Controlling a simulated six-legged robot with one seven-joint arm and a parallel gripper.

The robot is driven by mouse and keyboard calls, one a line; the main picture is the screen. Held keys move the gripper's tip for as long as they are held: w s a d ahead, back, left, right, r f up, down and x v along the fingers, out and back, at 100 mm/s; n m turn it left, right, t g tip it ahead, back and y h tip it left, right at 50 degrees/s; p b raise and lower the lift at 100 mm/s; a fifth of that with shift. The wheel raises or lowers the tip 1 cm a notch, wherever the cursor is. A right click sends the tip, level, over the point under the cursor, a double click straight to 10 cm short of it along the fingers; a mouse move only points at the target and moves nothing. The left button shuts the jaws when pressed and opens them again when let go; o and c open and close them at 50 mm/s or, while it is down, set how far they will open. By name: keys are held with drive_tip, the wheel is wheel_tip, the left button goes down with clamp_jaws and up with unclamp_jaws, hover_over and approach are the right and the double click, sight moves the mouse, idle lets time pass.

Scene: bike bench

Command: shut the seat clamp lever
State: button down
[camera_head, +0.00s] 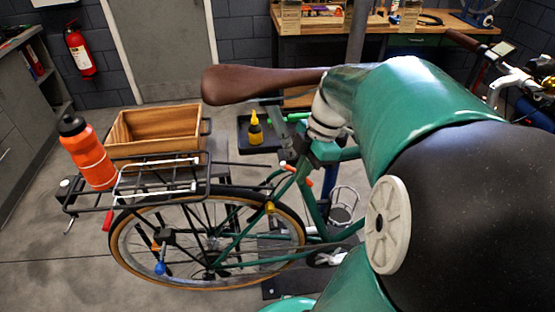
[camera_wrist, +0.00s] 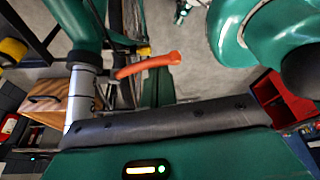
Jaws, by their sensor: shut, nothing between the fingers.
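The seat clamp lever (camera_wrist: 148,65) is orange-red. In the wrist view it sticks out to the right from the clamp at the joint of the silver seat post (camera_wrist: 82,95) and the green seat tube (camera_wrist: 85,25). In the head view the lever is a small orange piece (camera_head: 288,167) below the saddle (camera_head: 255,82). My gripper (camera_head: 287,153) is shut and empty close beside the clamp. In the wrist view my gripper (camera_wrist: 157,82) is near the lever; whether they touch cannot be told. My arm hides part of the bike frame in the head view.
The rear rack (camera_head: 150,185) carries an orange bottle (camera_head: 88,152) and stands near a wooden box (camera_head: 155,130). A yellow bottle (camera_head: 255,128) stands in a dark tray behind the seat post. A workbench (camera_head: 400,28) is at the back. Floor at the left is clear.

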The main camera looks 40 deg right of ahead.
drive_tip(key=shift+w+d+r, duration=0.1)
drive_tip(key=shift+d, duration=0.65)
drive_tip(key=shift+a, duration=0.2)
